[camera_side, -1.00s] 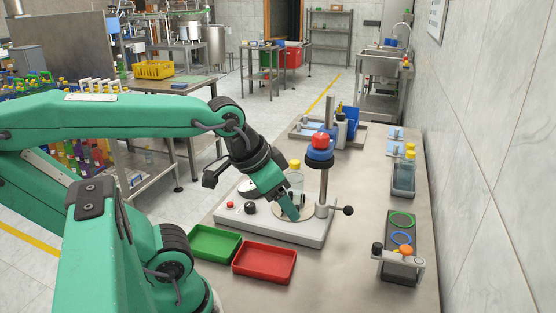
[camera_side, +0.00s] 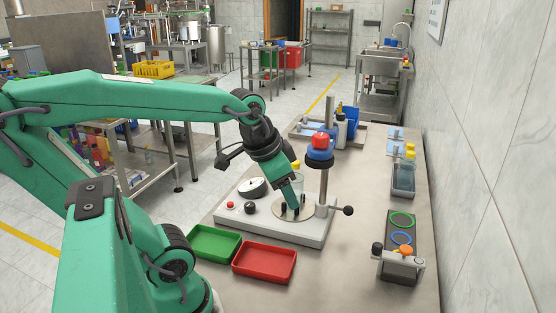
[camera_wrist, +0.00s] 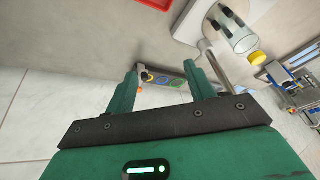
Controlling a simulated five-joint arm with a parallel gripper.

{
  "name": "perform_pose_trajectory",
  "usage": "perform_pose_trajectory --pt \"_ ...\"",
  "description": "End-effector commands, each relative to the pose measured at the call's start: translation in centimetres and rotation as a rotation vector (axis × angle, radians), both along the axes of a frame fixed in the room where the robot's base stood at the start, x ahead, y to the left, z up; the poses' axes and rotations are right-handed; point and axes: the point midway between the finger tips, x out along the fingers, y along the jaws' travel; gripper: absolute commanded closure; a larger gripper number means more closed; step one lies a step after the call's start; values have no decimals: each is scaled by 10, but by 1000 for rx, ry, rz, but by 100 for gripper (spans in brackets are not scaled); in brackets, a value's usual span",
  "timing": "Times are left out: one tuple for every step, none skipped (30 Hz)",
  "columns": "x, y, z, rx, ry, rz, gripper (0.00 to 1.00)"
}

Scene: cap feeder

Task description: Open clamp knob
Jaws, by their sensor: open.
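My gripper (camera_side: 294,208) is over the round plate (camera_side: 306,211) of the grey machine base, its fingers pointing down. In the wrist view my gripper (camera_wrist: 165,75) has its two fingers well apart and nothing between them. A black ball knob (camera_side: 348,210) sticks out on a lever to the right of the column foot. The fixture (camera_side: 402,270) at the right carries an orange knob (camera_side: 406,250) and a black knob (camera_side: 377,248). I cannot tell which is the clamp knob. My gripper is apart from all three knobs. The orange knob also shows in the wrist view (camera_wrist: 139,90).
The column (camera_side: 324,185) with its red and blue head stands just right of my gripper. A yellow-capped jar is behind it. A green tray (camera_side: 215,243) and a red tray (camera_side: 264,262) lie in front. The bench between base and fixture is clear.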

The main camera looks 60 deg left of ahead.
Motion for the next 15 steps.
perform_pose_trajectory --pt "5 11 -3 13 27 -5 46" --pt "8 16 -5 22 40 -13 46" --pt "12 25 -7 33 59 -25 46" --pt "14 31 -8 39 73 -33 46" --pt "17 37 -10 47 86 -42 46" --pt "20 46 -13 54 105 -55 46" --pt "22 53 -15 60 120 -64 46" --pt "24 59 -17 64 133 -73 46" --pt "26 68 -21 70 152 -87 46" --pt "27 76 -23 73 165 -98 46" --pt "28 83 -26 76 180 -106 46" --pt "30 92 -30 78 197 -121 46" --pt "31 99 -33 80 210 -131 46" --pt "31 107 -36 81 224 -142 46" --pt "32 117 -40 81 240 -155 46"
